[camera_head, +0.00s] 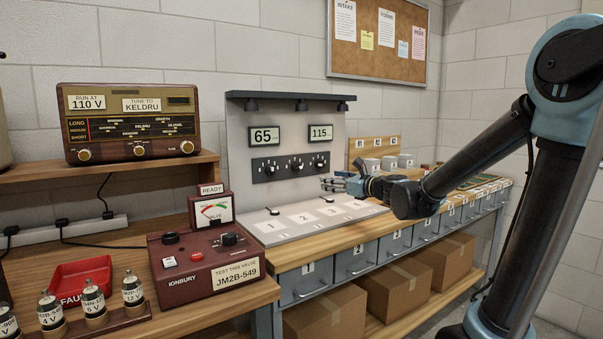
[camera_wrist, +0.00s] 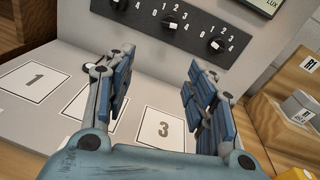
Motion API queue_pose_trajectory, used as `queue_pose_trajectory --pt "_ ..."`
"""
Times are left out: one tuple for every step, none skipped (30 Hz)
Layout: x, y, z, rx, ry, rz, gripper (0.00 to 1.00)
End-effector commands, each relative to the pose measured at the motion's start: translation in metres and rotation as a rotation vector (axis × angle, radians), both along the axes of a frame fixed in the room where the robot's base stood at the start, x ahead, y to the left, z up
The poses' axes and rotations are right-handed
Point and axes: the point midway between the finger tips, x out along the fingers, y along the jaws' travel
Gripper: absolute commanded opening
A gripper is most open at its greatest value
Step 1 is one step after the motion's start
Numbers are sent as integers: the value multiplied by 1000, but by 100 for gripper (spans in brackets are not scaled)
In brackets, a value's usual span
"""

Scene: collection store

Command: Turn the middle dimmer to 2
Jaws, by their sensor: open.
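The black dimmer panel (camera_head: 283,177) is on the upright grey board, with three knobs in a row. The middle dimmer (camera_head: 296,167) also shows in the wrist view (camera_wrist: 168,22), beside a 0 to 4 scale. I cannot read its setting with certainty. My gripper (camera_head: 328,184) is to the right of the panel and in front of the board. In the wrist view my gripper (camera_wrist: 160,60) has its two fingers apart, with nothing between them. The middle dimmer lies beyond the fingertips, apart from them.
Displays reading 65 (camera_head: 264,136) and 115 (camera_head: 320,132) sit above the panel. Numbered white cards lie on the grey base (camera_wrist: 60,140) below my gripper. A wooden block rack (camera_wrist: 295,90) stands close on the right. A red valve tester (camera_head: 205,262) is at front left.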

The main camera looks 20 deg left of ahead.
Motion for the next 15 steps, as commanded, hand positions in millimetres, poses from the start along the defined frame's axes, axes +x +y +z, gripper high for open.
queue_pose_trajectory --pt "7 8 3 58 47 -11 51" --pt "10 11 4 91 75 -17 51" --pt "14 14 6 127 104 -26 51" --pt "16 16 6 149 123 -30 51" --pt "18 18 7 168 139 -33 51" --pt "20 19 8 187 155 -38 51" --pt "21 21 8 197 164 -41 51" --pt "23 22 8 205 172 -42 51" --pt "24 24 9 212 178 -44 51" --pt "25 25 9 214 180 -44 51" --pt "26 27 9 215 181 -43 51" --pt "28 29 9 215 181 -43 51" --pt "29 32 9 214 180 -43 51" --pt "32 34 9 214 179 -43 51" --pt "35 38 9 214 179 -43 51"
